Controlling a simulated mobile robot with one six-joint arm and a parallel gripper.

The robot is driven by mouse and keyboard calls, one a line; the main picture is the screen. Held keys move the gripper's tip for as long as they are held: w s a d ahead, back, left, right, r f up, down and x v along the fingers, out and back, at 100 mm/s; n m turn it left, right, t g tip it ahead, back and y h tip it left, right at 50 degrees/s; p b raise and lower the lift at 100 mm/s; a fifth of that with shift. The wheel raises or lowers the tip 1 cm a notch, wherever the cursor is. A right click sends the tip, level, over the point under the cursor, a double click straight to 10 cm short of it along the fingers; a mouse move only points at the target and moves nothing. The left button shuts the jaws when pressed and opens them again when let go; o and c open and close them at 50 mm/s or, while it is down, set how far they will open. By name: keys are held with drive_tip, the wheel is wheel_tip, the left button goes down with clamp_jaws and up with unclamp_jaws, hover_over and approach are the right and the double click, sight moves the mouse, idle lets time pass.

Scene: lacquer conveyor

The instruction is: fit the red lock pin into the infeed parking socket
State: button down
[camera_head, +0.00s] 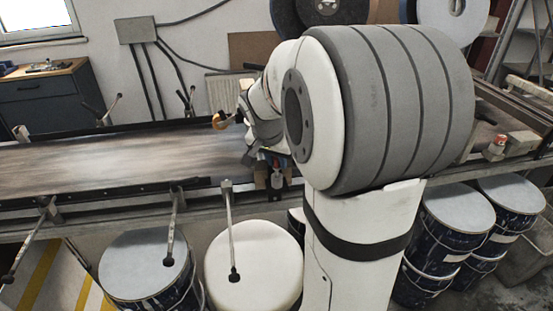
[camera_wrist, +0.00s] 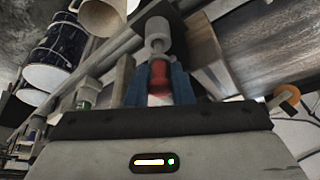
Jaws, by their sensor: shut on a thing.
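The red lock pin (camera_wrist: 158,76) shows in the wrist view between the blue fingers of my gripper (camera_wrist: 159,84), which is shut on it. A light grey cylinder (camera_wrist: 157,30) with a narrower grey neck lies in line with the red part, in front of a dark plate (camera_wrist: 172,10). I cannot tell whether the cylinder belongs to the pin or to the infeed parking socket. In the head view my gripper (camera_head: 273,166) is at the near edge of the conveyor, partly hidden by my arm. How far the pin is seated is not visible.
The conveyor belt (camera_head: 120,160) is bare to the left. Metal rods on brackets (camera_head: 229,225) stick out along the near rail. A white-topped drum (camera_head: 252,265) and blue drums (camera_head: 148,262) stand below. A red button (camera_head: 499,139) sits on the right side.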

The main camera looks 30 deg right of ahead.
drive_tip(key=shift+f+b, duration=1.15)
drive_tip(key=shift+f, duration=0.1)
drive_tip(key=c, duration=1.2)
unclamp_jaws()
drive_tip(key=shift+r, duration=0.1)
drive_tip(key=shift+r, duration=0.1)
drive_tip(key=v, duration=0.7)
drive_tip(key=shift+s+r, duration=0.15)
drive_tip(key=shift+r, duration=0.15)
drive_tip(key=s+a+f+n+y, duration=0.1)
drive_tip(key=s+a+f+n, duration=0.1)
drive_tip(key=s+a+n, duration=0.1)
drive_tip(key=s+a+f+n+y, duration=0.1)
drive_tip(key=s+a+f+n, duration=0.1)
drive_tip(key=s+a, duration=0.3)
drive_tip(key=s+a+f+n+y+p, duration=0.1)
drive_tip(key=s+a+f+n, duration=0.2)
drive_tip(key=s, duration=0.6)
drive_tip(key=shift+a+n+y, duration=0.3)
drive_tip(key=shift+a+n, duration=0.25)
drive_tip(key=shift+n, duration=0.45)
